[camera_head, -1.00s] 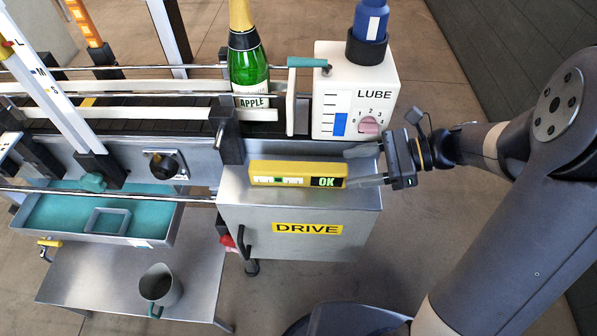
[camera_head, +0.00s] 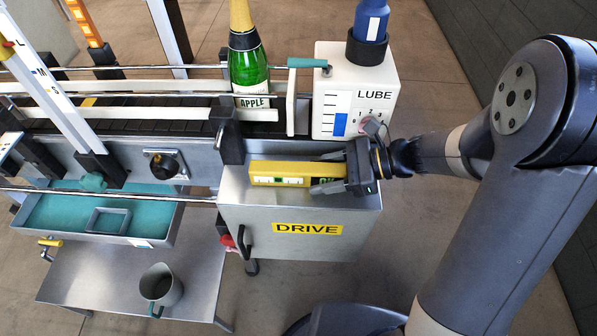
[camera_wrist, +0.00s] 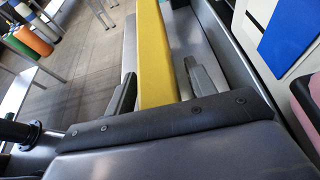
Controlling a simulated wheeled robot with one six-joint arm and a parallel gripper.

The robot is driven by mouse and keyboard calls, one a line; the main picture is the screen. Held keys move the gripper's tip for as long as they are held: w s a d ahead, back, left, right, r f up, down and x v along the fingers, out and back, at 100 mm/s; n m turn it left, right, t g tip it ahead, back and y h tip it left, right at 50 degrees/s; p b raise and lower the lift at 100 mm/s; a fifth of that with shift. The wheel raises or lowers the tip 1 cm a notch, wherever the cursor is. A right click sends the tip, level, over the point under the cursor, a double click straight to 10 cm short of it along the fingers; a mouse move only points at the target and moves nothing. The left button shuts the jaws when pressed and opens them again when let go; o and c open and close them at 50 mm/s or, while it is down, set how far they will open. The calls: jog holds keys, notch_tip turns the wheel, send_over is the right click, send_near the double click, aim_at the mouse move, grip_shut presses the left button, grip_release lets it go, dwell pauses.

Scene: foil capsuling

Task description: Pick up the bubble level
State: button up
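The bubble level (camera_head: 282,173) is a yellow bar with a vial window and a green display. It lies on top of the steel drive box (camera_head: 300,213) in the head view. My gripper (camera_head: 328,173) is at its right end, with a finger along each long side, and it covers part of the display. In the wrist view the yellow level (camera_wrist: 154,55) runs between the two grey fingers of my gripper (camera_wrist: 158,85). Gaps show between fingers and level, so the gripper is open around it.
The white LUBE unit (camera_head: 335,85) with a blue bottle (camera_head: 370,20) stands just behind the level. A green APPLE bottle (camera_head: 248,65) stands on the conveyor behind left. A black post (camera_head: 230,137) rises by the level's left end. A jug (camera_head: 160,287) sits on the lower table.

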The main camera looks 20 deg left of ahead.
grip_shut()
dwell(0.3)
jog(key=shift+r+p, duration=0.35)
jog(key=shift+p, duration=0.1)
dwell(0.4)
